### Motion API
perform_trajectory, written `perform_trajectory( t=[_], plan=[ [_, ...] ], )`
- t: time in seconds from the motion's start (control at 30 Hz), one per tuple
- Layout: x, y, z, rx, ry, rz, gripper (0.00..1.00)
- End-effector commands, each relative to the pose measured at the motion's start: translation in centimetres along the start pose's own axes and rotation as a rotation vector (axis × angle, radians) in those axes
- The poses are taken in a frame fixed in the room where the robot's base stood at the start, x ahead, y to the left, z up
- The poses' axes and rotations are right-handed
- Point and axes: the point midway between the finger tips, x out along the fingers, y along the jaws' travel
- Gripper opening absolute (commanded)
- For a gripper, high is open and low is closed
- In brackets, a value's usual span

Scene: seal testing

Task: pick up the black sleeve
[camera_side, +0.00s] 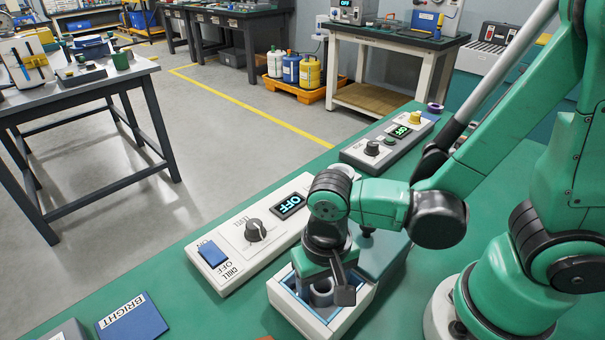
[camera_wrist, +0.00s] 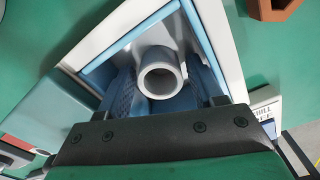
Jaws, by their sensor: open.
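No clearly black sleeve shows in either view. A short grey tube (camera_wrist: 160,75) with a round open end stands inside a white open box (camera_wrist: 110,32) with a blue lining. In the side view the tube's rim (camera_side: 321,292) looks darker, and the white box (camera_side: 353,315) sits on the green bench below my wrist. My gripper (camera_side: 325,285) points down into the box and partly hides what is in it. In the wrist view my gripper (camera_wrist: 163,88) is open, with a dark blue finger on each side of the tube. I cannot tell whether either finger touches it.
A white panel (camera_side: 222,266) with a knob, a blue switch and an OFF display lies left of the box. Another panel (camera_side: 375,158) is behind it. A blue BRIGHT plate (camera_side: 133,322) lies front left. A brown hexagonal piece (camera_wrist: 275,6) is near the box.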

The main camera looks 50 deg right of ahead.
Motion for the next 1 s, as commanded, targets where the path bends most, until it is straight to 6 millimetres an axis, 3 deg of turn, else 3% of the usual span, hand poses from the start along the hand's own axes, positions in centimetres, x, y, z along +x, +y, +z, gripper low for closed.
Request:
perform_trajectory(
  t=[0.33,0.53,1.0],
  plan=[
    [0.17,0.01,0.0,0.0,0.0,0.0,0.57],
    [0.16,0.01,0.01,0.0,0.0,0.0,0.01],
    [-0.25,-0.01,-0.01,0.0,0.0,0.0,0.0]
  ],
)
